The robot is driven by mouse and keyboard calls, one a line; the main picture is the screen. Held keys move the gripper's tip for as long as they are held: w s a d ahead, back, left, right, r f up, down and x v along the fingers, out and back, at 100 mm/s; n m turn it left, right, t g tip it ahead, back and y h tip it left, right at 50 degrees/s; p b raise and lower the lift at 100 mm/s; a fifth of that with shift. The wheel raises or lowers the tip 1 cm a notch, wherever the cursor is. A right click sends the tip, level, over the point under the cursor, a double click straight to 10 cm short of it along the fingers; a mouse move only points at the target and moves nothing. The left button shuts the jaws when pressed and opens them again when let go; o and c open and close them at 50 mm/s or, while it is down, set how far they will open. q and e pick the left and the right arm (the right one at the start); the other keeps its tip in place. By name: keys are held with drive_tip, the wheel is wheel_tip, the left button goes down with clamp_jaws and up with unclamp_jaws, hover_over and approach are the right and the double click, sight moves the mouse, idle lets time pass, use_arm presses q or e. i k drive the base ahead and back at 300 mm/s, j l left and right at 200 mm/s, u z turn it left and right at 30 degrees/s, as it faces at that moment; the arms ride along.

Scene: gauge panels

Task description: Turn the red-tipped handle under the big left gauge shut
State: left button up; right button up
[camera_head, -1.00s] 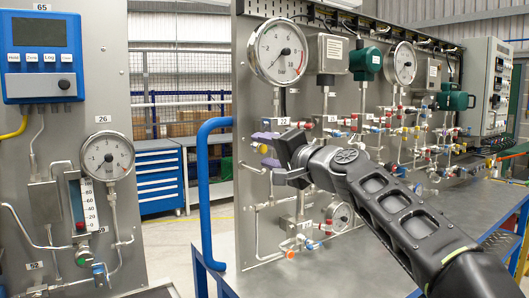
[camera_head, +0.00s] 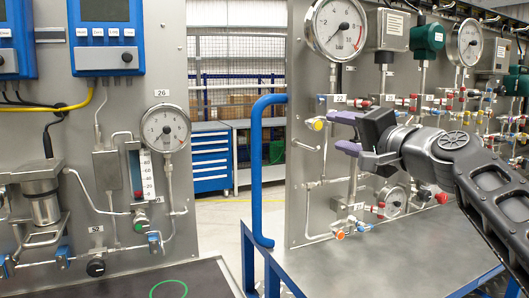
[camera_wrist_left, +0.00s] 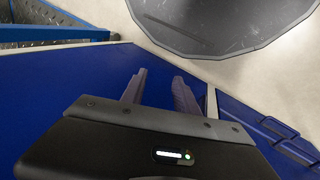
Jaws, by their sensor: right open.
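The big left gauge (camera_head: 337,27) is a round white dial at the top left of the right-hand panel. Under it is a row of pipes and small valves near the label 22. A small red-tipped handle (camera_head: 363,103) shows there, just above my right gripper and partly crowded by other fittings. My right gripper (camera_head: 338,132) has two purple fingers, one above the other, spread apart with nothing visibly between them. It is in front of the pipe under the gauge; contact cannot be told. My left gripper (camera_wrist_left: 158,78) shows only in the left wrist view, fingers apart and empty.
A yellow knob (camera_head: 317,124) sits left of my right fingers. A blue rail (camera_head: 257,170) stands at the panel's left edge. Lower valves and a small gauge (camera_head: 392,200) are below the gripper. A grey bench top (camera_head: 400,250) is clear in front. Another panel (camera_head: 220,270) stands left.

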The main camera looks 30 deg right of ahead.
sight(358, 102)
drive_tip(key=k, duration=1)
